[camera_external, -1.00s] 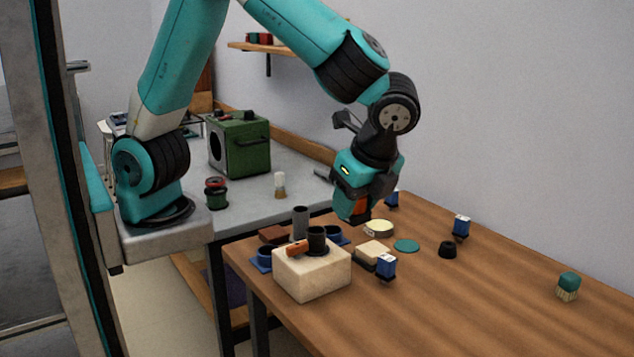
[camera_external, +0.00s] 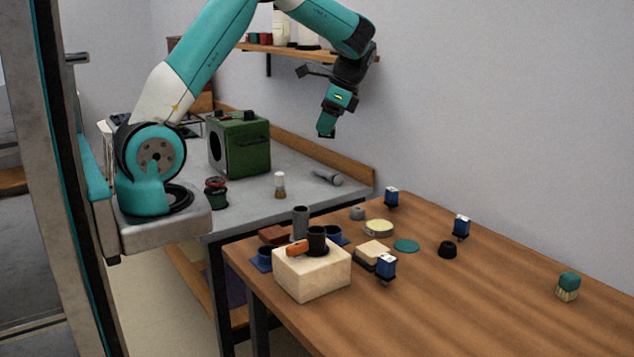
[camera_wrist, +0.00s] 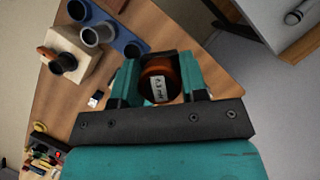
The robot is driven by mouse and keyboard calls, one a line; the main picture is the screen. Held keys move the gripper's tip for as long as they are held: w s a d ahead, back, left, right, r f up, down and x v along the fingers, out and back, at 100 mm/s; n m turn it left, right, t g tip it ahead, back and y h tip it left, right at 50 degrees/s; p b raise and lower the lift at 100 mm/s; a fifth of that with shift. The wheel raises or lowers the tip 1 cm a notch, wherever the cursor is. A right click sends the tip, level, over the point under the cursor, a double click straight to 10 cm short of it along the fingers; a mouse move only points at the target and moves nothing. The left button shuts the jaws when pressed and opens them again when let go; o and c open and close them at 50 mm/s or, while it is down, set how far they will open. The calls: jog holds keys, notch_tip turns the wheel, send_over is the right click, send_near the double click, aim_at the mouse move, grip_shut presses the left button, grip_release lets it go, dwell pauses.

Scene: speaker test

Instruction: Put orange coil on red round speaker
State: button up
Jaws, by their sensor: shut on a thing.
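In the wrist view my gripper (camera_wrist: 160,75) is shut on the orange coil (camera_wrist: 172,72), a round orange-brown piece with a dark middle and a white label, seen between the two teal fingers. The coil is not clearly visible in the external view. I cannot pick out a red round speaker for certain in either view. A small round stack with red and dark parts (camera_external: 215,191) stands on the bench, left of my gripper.
A green box (camera_external: 240,145) with a round black opening stands on the grey bench (camera_external: 245,205), with a brush (camera_external: 280,186) and grey microphone (camera_external: 327,177) nearby.

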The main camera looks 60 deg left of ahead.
jog(key=s+a+n+h, duration=0.1)
jog(key=a+n, duration=0.1)
jog(key=a, duration=0.9)
jog(key=n+g+h, duration=0.1)
jog(key=n+h, duration=0.1)
jog(key=n, duration=0.4)
send_over(210, 181)
jog(key=w, duration=0.1)
jog(key=f, duration=0.4)
jog(key=f+b, duration=0.1)
jog(key=f, duration=0.4)
jog(key=f+b, duration=0.1)
jog(key=f, duration=0.3)
jog(key=shift+w+a+f, duration=0.1)
jog(key=shift+w+f, duration=0.1)
jog(key=shift+w, duration=0.05)
jog(key=shift+f, duration=2.4)
jog(key=shift+f, duration=0.1)
